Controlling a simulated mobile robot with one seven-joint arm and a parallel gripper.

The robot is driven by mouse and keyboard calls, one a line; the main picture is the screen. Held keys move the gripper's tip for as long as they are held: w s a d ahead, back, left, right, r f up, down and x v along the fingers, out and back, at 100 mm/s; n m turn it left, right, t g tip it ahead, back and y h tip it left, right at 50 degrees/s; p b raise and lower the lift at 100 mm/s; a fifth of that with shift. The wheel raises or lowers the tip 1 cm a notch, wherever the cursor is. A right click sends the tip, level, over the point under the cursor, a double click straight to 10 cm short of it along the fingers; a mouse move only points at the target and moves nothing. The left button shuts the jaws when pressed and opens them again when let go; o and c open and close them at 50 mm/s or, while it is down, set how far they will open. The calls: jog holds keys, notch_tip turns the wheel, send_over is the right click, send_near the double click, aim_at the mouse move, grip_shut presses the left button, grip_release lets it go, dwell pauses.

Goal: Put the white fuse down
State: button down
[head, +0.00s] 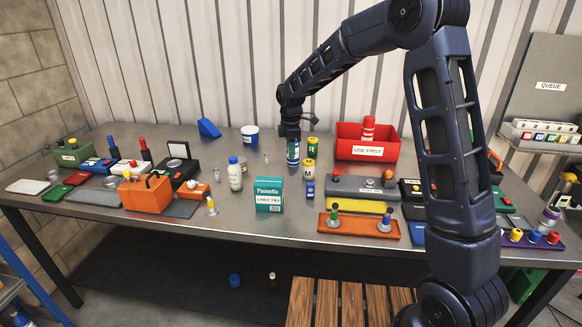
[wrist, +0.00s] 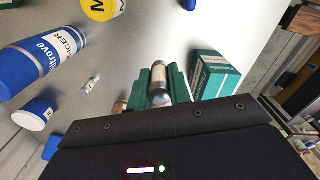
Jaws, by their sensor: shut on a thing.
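In the wrist view, my gripper (wrist: 160,88) has its green fingers shut around a small upright-looking cylinder, the white fuse (wrist: 159,78), with a pale body and a dark end. The fuse cannot be made out there. The wrist view shows the bench surface beyond the fuse; whether the fuse touches it I cannot tell.
A teal cable ties box (head: 268,195), a yellow M can (head: 309,170), a green R can (head: 312,147) and a white bottle (head: 235,175) stand around. A red USE FIRST bin (head: 367,147) is to the right.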

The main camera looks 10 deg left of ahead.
notch_tip(320, 180, up, 5)
jog(key=shift+r, duration=0.1)
notch_tip(320, 180, up, 12)
jog(key=m, duration=0.1)
send_over(269, 182)
notch_tip(269, 182, down, 20)
jog(key=shift+w+a+r, duration=0.1)
jog(key=shift+w, duration=0.05)
jog(key=c, duration=1.3)
grip_release()
jog(key=shift+c, duration=0.2)
jog(key=shift+o, duration=0.3)
